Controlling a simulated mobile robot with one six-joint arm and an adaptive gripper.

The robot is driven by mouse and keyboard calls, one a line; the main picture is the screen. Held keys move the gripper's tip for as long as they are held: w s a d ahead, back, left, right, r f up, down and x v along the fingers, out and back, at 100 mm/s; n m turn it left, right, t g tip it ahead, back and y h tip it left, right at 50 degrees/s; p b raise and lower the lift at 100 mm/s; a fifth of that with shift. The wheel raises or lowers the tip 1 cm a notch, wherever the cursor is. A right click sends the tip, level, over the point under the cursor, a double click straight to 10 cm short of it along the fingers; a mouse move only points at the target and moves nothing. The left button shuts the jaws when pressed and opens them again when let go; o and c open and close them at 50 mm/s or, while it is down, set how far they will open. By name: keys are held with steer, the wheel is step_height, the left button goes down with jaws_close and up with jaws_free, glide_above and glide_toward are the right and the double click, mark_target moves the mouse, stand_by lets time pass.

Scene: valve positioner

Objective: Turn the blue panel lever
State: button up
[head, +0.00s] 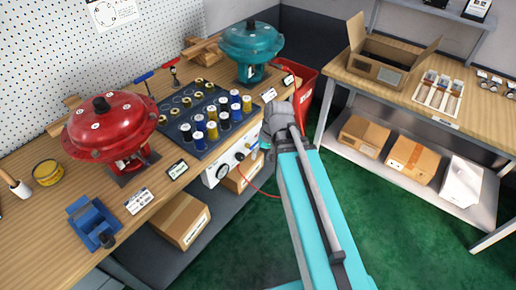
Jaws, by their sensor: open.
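The white control panel (209,180) is on the front of the workbench, below the parts mat. It carries a round gauge (222,171) and dark knobs (239,156). I cannot make out a blue lever on it. A small bluish patch at the panel's right end, beside my arm, is too small to tell apart. My teal arm (310,205) rises from the bottom of the head view to a grey joint next to the panel's right end. It covers what lies behind it. My gripper is hidden.
A red actuator (108,130), a teal actuator (252,45), a blue vise (92,222) and a dark mat (172,131) with several spools stand on the workbench. A thin red hose (262,192) hangs below the panel. A red bin (305,95) stands behind my arm. Green floor at right is clear.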

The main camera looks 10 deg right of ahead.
steer(key=w+d+f+m+t+y+b, duration=0.35)
steer(key=w+f+y+b, duration=0.45)
steer(key=f+b, duration=0.65)
steer(key=w+d+f+m+t+y+b, duration=0.1)
steer(key=w+d+t+y+b, duration=0.3)
steer(key=d+b, duration=0.8)
steer(key=shift+w+d+f+t+y+b, duration=0.55)
steer(key=shift+w+b, duration=0.7)
steer(key=shift+b, duration=2)
steer(key=shift+w+a+r+m, duration=0.1)
steer(key=shift+a+m, duration=0.15)
steer(key=shift+a, duration=0.1)
steer(key=shift+x, duration=6.75)
steer(key=shift+c, duration=0.3)
jaws_close()
